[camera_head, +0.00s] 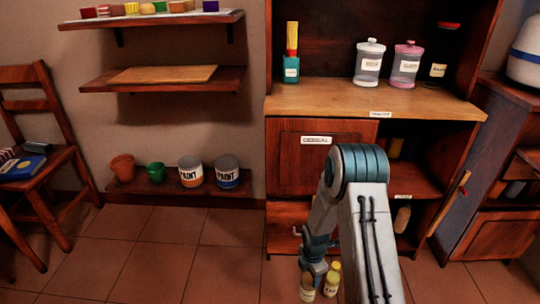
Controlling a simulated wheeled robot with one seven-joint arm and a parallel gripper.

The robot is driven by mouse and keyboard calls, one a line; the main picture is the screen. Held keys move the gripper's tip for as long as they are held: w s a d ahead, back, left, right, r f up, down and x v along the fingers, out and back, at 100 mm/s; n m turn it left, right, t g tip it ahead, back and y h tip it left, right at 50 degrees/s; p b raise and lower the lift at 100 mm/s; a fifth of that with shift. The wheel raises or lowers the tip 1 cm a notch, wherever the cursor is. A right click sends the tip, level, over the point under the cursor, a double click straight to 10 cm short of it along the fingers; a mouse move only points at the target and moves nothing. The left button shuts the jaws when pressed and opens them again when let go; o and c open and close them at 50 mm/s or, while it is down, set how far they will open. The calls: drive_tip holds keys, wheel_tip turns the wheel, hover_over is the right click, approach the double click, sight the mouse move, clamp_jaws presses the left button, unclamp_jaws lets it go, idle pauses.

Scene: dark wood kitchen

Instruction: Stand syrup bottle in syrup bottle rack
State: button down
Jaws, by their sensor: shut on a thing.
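My arm comes up from the bottom right of centre, bends over and reaches down to the floor in front of the cabinet. My gripper (312,266) is at its lower end, small and partly hidden by the arm. It is shut on a bottle (307,288), whose lower part has a pale label too small to read. A yellow-capped bottle (332,281) is right beside it. I cannot tell for sure which is the syrup bottle. A pale bottle (402,218) stands in the cabinet's low open compartment, under a small label (402,197). I cannot make out a rack there.
The wooden cabinet (295,160) has a counter with two lidded jars (369,62) (405,64) and a teal box (291,68). Its right door (455,205) stands open. Paint cans (227,172) and pots are on a low shelf at left. The tiled floor (165,260) left of my arm is clear.

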wheel_tip(320, 180, up, 46)
drive_tip(key=s+d+m+p, duration=0.1)
drive_tip(key=s+m+p, duration=0.1)
drive_tip(key=m+p, duration=2)
drive_tip(key=p, duration=1)
drive_tip(key=shift+s+d+p, duration=0.15)
drive_tip(key=shift+s+p, duration=0.2)
drive_tip(key=shift+d, duration=0.1)
